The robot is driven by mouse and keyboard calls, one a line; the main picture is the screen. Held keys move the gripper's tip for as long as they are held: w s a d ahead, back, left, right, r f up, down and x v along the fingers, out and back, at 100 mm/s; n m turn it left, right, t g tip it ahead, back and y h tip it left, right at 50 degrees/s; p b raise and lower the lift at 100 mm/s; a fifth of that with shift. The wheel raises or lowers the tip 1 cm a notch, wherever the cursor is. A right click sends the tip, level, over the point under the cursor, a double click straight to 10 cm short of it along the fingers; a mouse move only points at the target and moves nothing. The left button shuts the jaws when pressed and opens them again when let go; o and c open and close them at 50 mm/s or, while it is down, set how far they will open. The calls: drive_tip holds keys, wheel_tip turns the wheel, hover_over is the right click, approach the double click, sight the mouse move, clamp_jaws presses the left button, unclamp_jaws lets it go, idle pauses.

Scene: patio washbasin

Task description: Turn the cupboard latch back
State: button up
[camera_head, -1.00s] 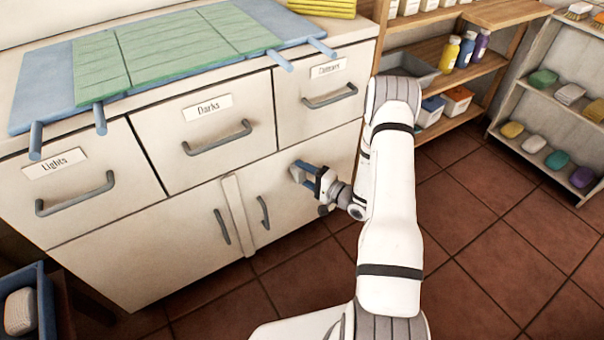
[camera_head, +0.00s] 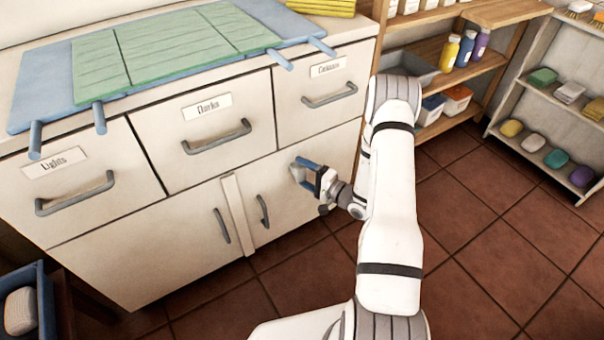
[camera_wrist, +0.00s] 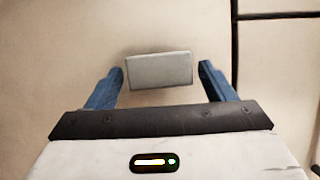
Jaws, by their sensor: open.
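The cupboard latch (camera_wrist: 158,70) is a small grey rectangular block on the cream cupboard front. In the wrist view its long side lies almost level, and a finger stands to either side of it. My gripper (camera_wrist: 161,78) is open with blue fingers, and a gap shows between each finger and the block. In the head view my gripper (camera_head: 309,171) is at the right cupboard door (camera_head: 285,190), below the right drawer. The latch also shows there (camera_head: 296,174), partly hidden by the fingers. I cannot tell how deep the fingers reach around it.
Door handles (camera_head: 263,211) and a pale vertical strip (camera_head: 238,215) are left of my gripper. Three labelled drawers with grey handles (camera_head: 330,96) sit above. A wooden shelf (camera_head: 440,52) stands to the right. The tiled floor (camera_head: 480,240) at right is clear.

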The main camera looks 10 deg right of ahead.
drive_tip(key=p+v, duration=0.1)
drive_tip(key=v, duration=0.6)
drive_tip(key=shift+s+d+p, duration=0.2)
drive_tip(key=shift+s+p, duration=0.05)
drive_tip(key=shift+p, duration=0.05)
